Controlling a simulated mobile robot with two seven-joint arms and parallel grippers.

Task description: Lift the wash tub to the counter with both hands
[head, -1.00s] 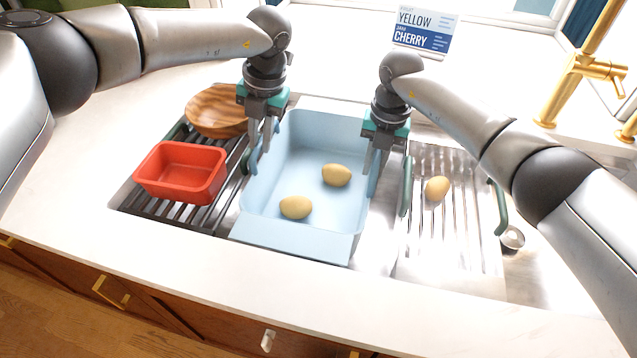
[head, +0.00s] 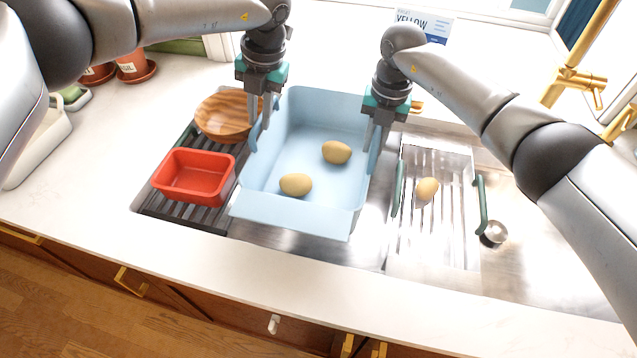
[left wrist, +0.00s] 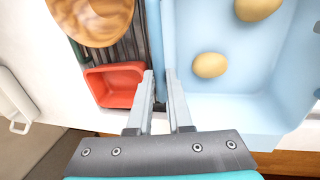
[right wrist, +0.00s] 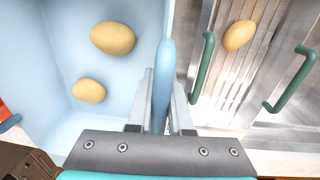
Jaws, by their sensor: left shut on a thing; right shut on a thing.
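The light blue wash tub (head: 292,215) is over the sink in the head view, with two yellow-brown egg-shaped pieces (head: 336,152) (head: 295,184) inside. It looks roughly level, and its front sits above the steel edge. My left gripper (head: 260,118) is shut on the tub's left side. In the left wrist view, its fingers (left wrist: 166,84) straddle the tub's left edge. My right gripper (head: 377,135) is shut on the right side. In the right wrist view, its fingers (right wrist: 162,88) are either side of the blue wall. The tub's underside is hidden.
Left of the tub, a dark rack (head: 180,212) holds a red bin (head: 195,190) and a wooden bowl (head: 222,128). To the right is a ribbed steel tray (head: 412,245) with green handles and one egg-shaped piece (head: 427,189). The front counter strip (head: 250,262) is clear.

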